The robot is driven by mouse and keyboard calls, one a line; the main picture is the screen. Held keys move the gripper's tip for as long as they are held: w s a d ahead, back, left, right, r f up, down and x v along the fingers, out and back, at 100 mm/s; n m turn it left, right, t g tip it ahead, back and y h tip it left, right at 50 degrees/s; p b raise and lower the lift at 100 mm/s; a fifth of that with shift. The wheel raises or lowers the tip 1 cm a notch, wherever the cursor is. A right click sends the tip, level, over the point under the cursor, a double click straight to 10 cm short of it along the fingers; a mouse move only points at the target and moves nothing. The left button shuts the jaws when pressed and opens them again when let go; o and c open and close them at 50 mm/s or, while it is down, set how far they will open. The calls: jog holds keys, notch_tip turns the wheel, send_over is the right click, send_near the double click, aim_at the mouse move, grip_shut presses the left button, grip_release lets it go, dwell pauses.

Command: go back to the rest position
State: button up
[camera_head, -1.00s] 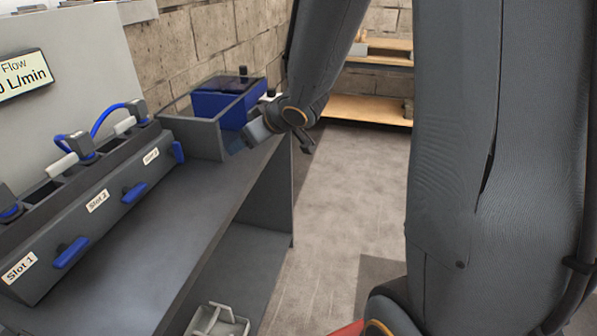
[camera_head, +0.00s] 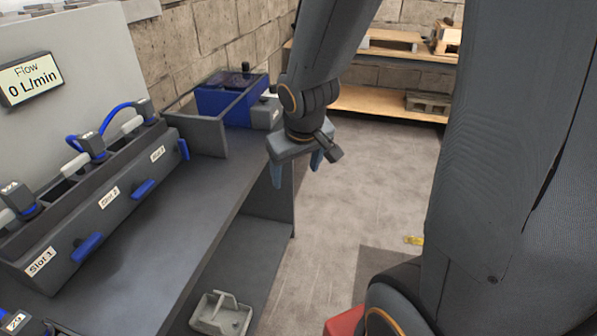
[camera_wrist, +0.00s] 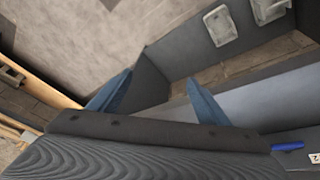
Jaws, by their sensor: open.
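My gripper (camera_head: 296,172) hangs in the head view at the right edge of the workbench (camera_head: 205,215), with its blue fingers pointing down. The fingers are apart and nothing is between them. In the wrist view the two blue fingertips (camera_wrist: 158,96) stand wide apart, with the floor and the side of the bench beyond them. My gripper looks clear of the bench top and holds nothing.
A slot rack (camera_head: 110,205) with blue handles, hoses and connectors lines the bench's left. A grey tray (camera_head: 221,314) lies on a lower shelf. Wooden shelves (camera_head: 385,103) stand behind. The floor (camera_head: 345,210) is open.

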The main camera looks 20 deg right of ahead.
jog(key=shift+s+g, duration=0.3)
jog(key=shift+s, duration=0.5)
jog(key=s+a+m+g, duration=0.1)
jog(key=s+a+g, duration=0.2)
jog(key=s, duration=0.7)
jog(key=shift+s+f+g+y, duration=0.25)
jog(key=shift+f+g+y, duration=0.05)
jog(key=shift+g+y, duration=0.1)
dwell(1.2)
